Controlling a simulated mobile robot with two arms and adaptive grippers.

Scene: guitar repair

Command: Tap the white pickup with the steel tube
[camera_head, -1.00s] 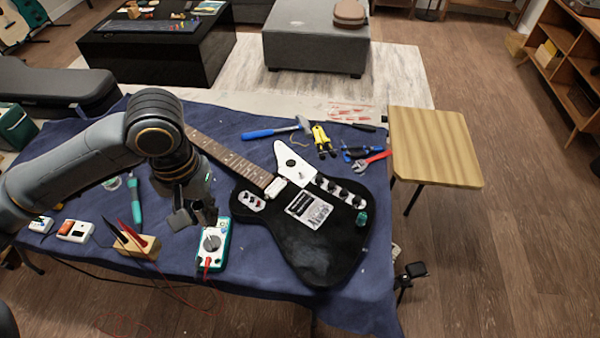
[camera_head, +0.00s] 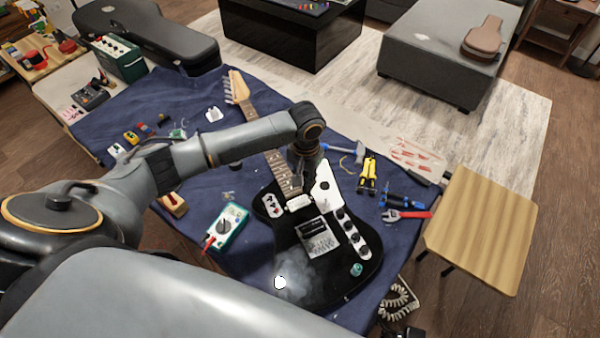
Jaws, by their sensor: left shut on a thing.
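The black electric guitar (camera_head: 300,268) lies on the blue cloth. Its white pickup (camera_head: 299,202) sits at the body end of the neck. My left gripper (camera_head: 300,178) hangs over that end of the neck, close above the pickup and slightly toward the headstock. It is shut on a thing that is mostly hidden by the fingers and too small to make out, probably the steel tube. No steel tube shows elsewhere. I cannot tell whether it touches the pickup. My right gripper is not in view.
A multimeter (camera_head: 228,226) lies left of the guitar body. A wooden stool (camera_head: 482,228) stands beyond the cloth's right edge.

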